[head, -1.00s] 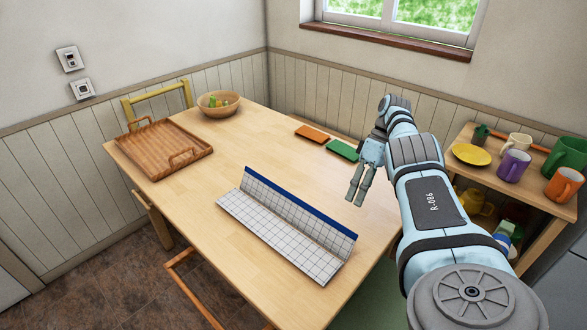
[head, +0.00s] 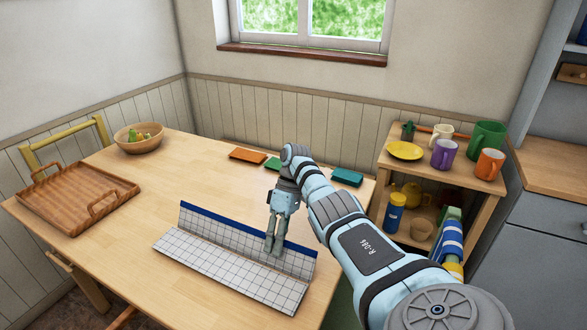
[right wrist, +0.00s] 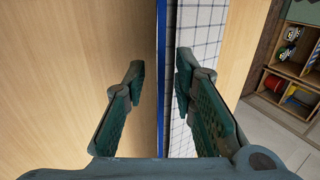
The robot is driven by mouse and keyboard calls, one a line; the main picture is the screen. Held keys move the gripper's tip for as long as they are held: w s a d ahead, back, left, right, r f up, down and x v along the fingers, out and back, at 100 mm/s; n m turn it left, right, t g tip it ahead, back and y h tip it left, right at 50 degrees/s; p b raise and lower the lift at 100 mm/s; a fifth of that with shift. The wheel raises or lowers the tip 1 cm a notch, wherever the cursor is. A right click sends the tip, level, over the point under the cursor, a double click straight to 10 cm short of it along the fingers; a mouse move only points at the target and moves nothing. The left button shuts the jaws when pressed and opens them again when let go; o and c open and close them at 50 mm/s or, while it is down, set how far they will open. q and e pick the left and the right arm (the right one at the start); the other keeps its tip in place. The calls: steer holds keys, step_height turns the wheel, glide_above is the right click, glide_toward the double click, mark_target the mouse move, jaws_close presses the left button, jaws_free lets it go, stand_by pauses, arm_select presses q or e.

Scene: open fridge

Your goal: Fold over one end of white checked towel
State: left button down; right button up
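The white checked towel (head: 225,265) lies on the table with one long side standing up as a flap, edged in blue. It also shows in the right wrist view (right wrist: 205,30), with its blue edge running up the middle. My right gripper (head: 272,250) points down at the flap, right of its middle. In the right wrist view the fingers (right wrist: 160,75) are apart, one on each side of the blue edge, and not closed on it. My left gripper is not in view.
A wooden tray (head: 45,208) and a bowl (head: 140,146) stand on the table's left and back. Orange (head: 248,154), green (head: 273,163) and teal (head: 347,177) flat items lie along the back edge. A shelf (head: 440,176) with mugs stands at right.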

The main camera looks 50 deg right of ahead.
steer(key=shift+b+x, duration=0.3)
steer(key=shift+x, duration=1.15)
steer(key=shift+c, duration=0.4)
jaws_close()
